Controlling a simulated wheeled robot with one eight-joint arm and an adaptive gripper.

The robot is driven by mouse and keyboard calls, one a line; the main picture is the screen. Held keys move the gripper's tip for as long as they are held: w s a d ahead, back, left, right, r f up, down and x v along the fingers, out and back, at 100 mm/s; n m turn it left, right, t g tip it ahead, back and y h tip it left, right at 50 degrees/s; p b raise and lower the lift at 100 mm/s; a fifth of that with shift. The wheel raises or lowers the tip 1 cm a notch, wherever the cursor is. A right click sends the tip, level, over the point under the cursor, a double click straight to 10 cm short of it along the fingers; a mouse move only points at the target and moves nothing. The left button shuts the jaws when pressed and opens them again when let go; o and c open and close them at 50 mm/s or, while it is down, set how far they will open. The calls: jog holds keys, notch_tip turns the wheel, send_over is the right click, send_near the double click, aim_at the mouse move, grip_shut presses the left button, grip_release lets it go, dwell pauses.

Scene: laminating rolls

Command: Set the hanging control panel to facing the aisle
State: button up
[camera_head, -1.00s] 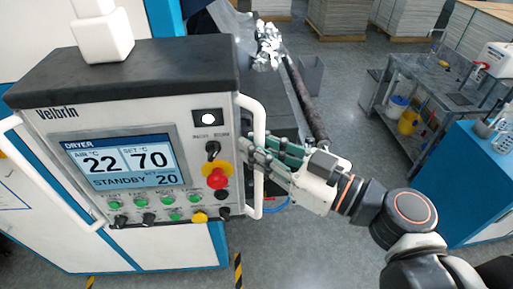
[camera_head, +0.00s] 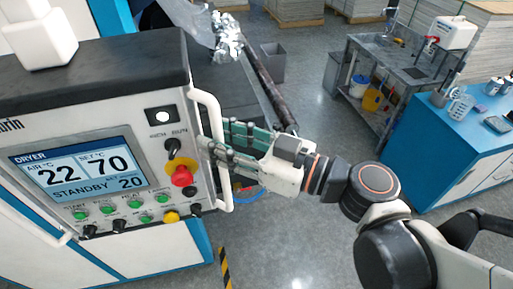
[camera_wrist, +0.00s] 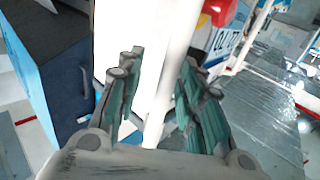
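The hanging control panel (camera_head: 110,112) is a grey box with a dark top and a lit dryer screen (camera_head: 80,172). It fills the left of the head view, its face towards the camera, its left end cut off. A white bar handle (camera_head: 206,105) runs down its right side. My gripper (camera_head: 222,142) reaches it from the right, green-padded fingers level with the handle's middle. In the wrist view the fingers (camera_wrist: 158,100) lie on both sides of the white handle (camera_wrist: 174,60) and appear closed on it. The exact contact is partly hidden.
A red stop button (camera_head: 181,177) on a yellow ring sits close to the fingers. Behind stand a roller machine with crumpled foil (camera_head: 228,38), a grey metal table (camera_head: 405,75) and a blue cabinet (camera_head: 450,150). Open floor (camera_head: 310,120) lies between.

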jog(key=v, duration=1.2)
dwell(0.5)
